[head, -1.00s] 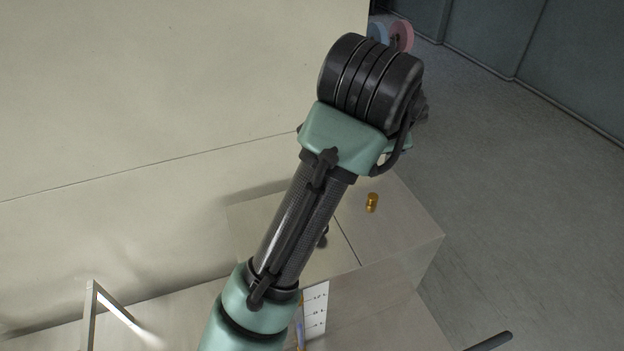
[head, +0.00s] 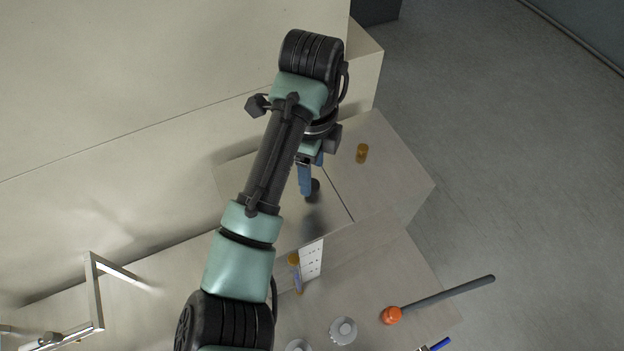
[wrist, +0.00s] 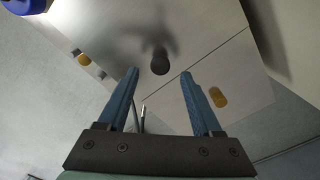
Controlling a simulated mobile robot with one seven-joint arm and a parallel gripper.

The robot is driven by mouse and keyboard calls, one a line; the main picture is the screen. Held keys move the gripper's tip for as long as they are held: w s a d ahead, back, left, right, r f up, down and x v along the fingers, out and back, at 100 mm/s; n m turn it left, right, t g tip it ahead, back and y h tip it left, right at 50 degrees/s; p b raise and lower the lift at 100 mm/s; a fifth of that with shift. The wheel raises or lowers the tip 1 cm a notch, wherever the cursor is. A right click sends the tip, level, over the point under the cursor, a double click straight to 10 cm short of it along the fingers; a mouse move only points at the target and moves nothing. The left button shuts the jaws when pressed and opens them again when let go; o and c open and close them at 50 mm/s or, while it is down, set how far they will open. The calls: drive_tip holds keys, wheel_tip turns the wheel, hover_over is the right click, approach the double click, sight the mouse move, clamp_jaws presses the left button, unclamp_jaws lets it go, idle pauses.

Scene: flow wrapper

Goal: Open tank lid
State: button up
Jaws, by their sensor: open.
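The tank (head: 385,225) is a pale metal box against the large cream wall. Its lid (head: 238,182) is a flat panel left of a thin seam and lies flat, closed. A dark round knob (head: 313,186) stands on the lid; it also shows in the wrist view (wrist: 160,62). My gripper (head: 313,172) is over the lid, with blue fingers pointing down toward the knob. In the wrist view my gripper (wrist: 160,74) is open and empty. The knob appears between and beyond the fingertips there, apart from them. My arm hides part of the lid's left side in the head view.
A brass cap (head: 361,153) stands on the tank top right of the seam. A sight gauge with a white scale (head: 311,259) is on the tank's front. A metal frame (head: 95,290) stands at lower left. An orange-ended lever (head: 391,315) and a white knob (head: 343,330) are at the front.

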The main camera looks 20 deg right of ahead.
drive_tip(key=shift+f, duration=1.8)
clamp_jaws()
